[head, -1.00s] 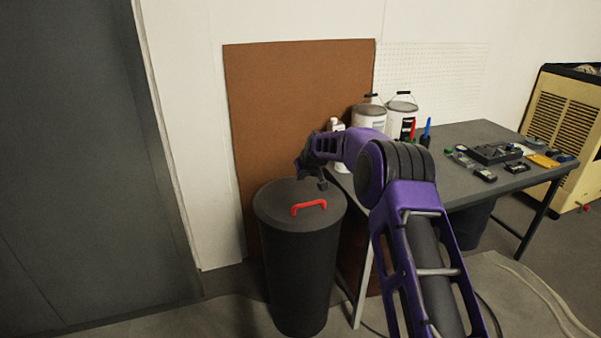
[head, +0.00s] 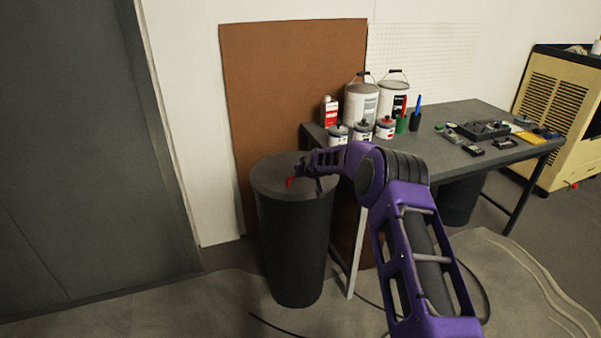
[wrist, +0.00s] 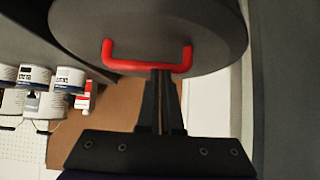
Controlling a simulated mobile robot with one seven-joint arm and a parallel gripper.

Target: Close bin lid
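The tall dark bin (head: 293,255) stands on the floor left of the table. Its round grey lid (head: 268,176) lies across the top and looks about level; I cannot tell whether it is fully seated. The lid's red handle (head: 290,182) is partly hidden behind my gripper (head: 303,178), which is low over the lid. In the wrist view, the handle (wrist: 150,68) crosses the lid (wrist: 150,25). My gripper's fingers (wrist: 161,75) are together, with only a thin line between them. Their tips are at the handle's bar, seemingly touching it, not visibly around it.
The table (head: 470,125) stands right of the bin, with paint cans (head: 362,102), smaller tins (head: 385,128) and several small devices (head: 485,129) on it. A brown board (head: 290,90) leans on the wall behind the bin. The floor left of the bin is clear.

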